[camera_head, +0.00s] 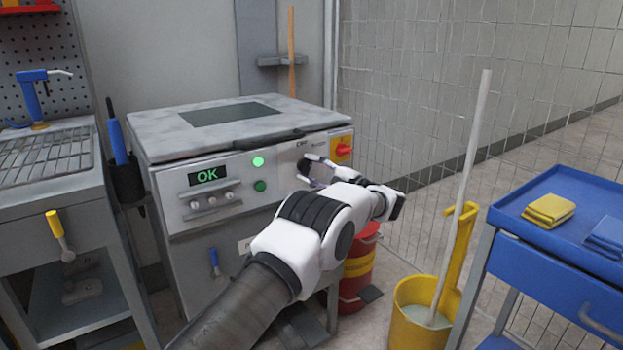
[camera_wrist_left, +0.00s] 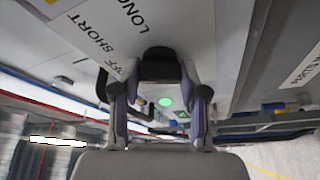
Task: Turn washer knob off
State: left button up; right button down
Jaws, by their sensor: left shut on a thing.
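The washer (camera_head: 168,190) is a grey cabinet with a front control panel. Its black knob (camera_wrist_left: 158,64) shows in the left wrist view on a pale panel with the words OFF, SHORT and LONG. My left gripper (camera_head: 307,173) is at the right part of the panel; it also shows in the left wrist view (camera_wrist_left: 160,90). Its two fingers are shut on the knob, one on each side. In the head view the gripper mostly hides the knob. The knob's pointer cannot be made out. My right gripper is in neither view.
The panel display (camera_head: 207,175) reads OK, and a green lamp (camera_head: 258,162) is lit. A red switch on a yellow plate (camera_head: 342,149) is close to the gripper's right. A red can (camera_head: 357,272), yellow mop bucket (camera_head: 420,318) and blue cart (camera_head: 560,240) stand to the right.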

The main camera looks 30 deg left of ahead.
pick_arm(q)
jog(key=n+h, duration=0.1)
jog(key=n, duration=0.1)
jog(key=n+b, duration=0.1)
jog(key=n, duration=0.1)
jog(key=shift+n+g+h, duration=0.3)
jog(key=shift+h, duration=0.1)
dwell(0.4)
jog(key=o, duration=1.1)
jog(key=shift+o, duration=0.2)
jog(key=shift+d+r, duration=0.1)
jog(key=d, duration=1.1)
jog(key=shift+d, duration=0.4)
